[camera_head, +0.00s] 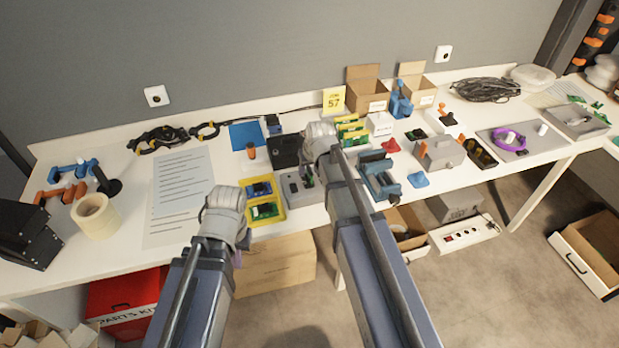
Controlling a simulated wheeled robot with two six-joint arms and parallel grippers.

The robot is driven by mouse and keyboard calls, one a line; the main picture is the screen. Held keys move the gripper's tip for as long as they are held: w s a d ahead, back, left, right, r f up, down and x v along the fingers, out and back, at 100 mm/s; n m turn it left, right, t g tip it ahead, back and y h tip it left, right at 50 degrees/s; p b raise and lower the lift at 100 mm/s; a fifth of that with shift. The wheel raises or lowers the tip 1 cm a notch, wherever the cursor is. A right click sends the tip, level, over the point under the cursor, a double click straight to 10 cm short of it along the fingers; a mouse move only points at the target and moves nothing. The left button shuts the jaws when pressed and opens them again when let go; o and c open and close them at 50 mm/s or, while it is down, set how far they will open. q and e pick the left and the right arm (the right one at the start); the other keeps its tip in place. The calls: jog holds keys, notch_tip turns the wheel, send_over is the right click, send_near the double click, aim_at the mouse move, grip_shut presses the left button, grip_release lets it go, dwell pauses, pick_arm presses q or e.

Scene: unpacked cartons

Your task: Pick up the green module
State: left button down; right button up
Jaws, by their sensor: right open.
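A green module (264,211) lies in the lower part of a yellow tray (279,197) near the front edge of the table. A blue module (259,188) lies in the upper part of the same tray. My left gripper (226,196) is just left of the tray, and its jaws are hidden by its own wrist. My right gripper (319,136) is farther back and to the right, above the table beside a black box (286,151). It is open, and its fingers are hard to make out.
A grey box (291,187) stands right of the tray. Yellow-and-green items (352,130) stand right of my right gripper. A blue clamp-like device (379,177) stands farther right. Table space between the sheets and tray is mostly clear.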

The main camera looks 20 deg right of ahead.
grip_shut()
dwell(1.4)
